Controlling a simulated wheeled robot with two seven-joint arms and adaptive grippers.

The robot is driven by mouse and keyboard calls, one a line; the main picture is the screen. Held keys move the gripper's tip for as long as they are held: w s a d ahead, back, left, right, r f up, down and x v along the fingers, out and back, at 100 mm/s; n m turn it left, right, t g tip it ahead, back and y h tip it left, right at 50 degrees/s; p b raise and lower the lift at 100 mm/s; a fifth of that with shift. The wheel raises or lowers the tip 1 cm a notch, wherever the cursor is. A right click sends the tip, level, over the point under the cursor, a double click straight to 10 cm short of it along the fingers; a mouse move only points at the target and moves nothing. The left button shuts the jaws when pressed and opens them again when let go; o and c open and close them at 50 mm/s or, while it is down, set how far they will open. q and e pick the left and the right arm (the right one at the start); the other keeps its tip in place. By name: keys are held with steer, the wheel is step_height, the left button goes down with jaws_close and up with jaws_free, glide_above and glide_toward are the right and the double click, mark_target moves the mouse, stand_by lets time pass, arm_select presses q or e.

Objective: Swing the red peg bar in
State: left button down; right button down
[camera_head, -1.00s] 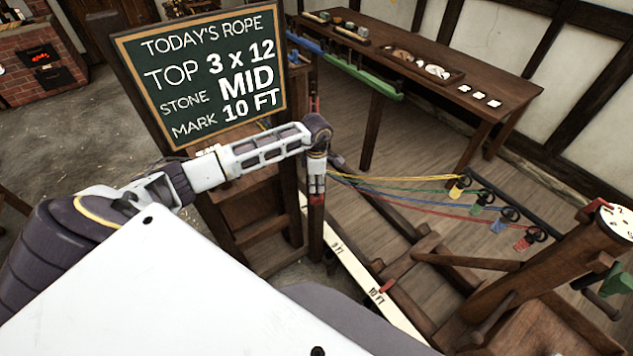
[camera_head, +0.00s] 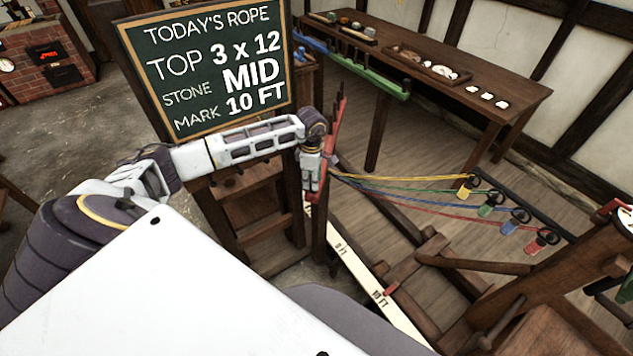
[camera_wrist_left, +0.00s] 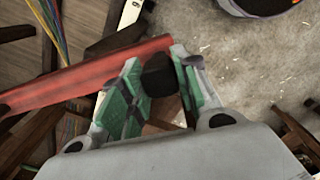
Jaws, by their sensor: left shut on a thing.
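The red peg bar (camera_head: 337,122) shows in the head view behind my left wrist, slanting up and away, with upright pegs. My left gripper (camera_head: 311,190) points down at the bar's near end, by the top of a dark wooden post. In the left wrist view the red bar (camera_wrist_left: 75,74) runs from the left edge to the fingers. My left gripper (camera_wrist_left: 157,88) is shut on a dark round knob (camera_wrist_left: 158,74) at the bar's end, between its green pads. My arm hides part of the bar. My right gripper is not in view.
A blue bar (camera_head: 309,44) and a green bar (camera_head: 372,77) lie beyond, near the long table (camera_head: 500,115). Coloured strands run right from the post to hooks with tags (camera_head: 491,206). A chalkboard (camera_head: 205,70) stands behind my arm. A marked white strip (camera_head: 365,280) lies below.

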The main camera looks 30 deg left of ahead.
arm_select(q)
steer(key=shift+s+a+m+b, duration=0.25)
steer(key=shift+a+m+b, duration=0.55)
steer(key=shift+a, duration=0.1)
steer(key=c, duration=1.1)
jaws_free()
steer(key=shift+o, duration=0.2)
steer(key=shift+r, duration=0.1)
step_height(320, 180, up, 12)
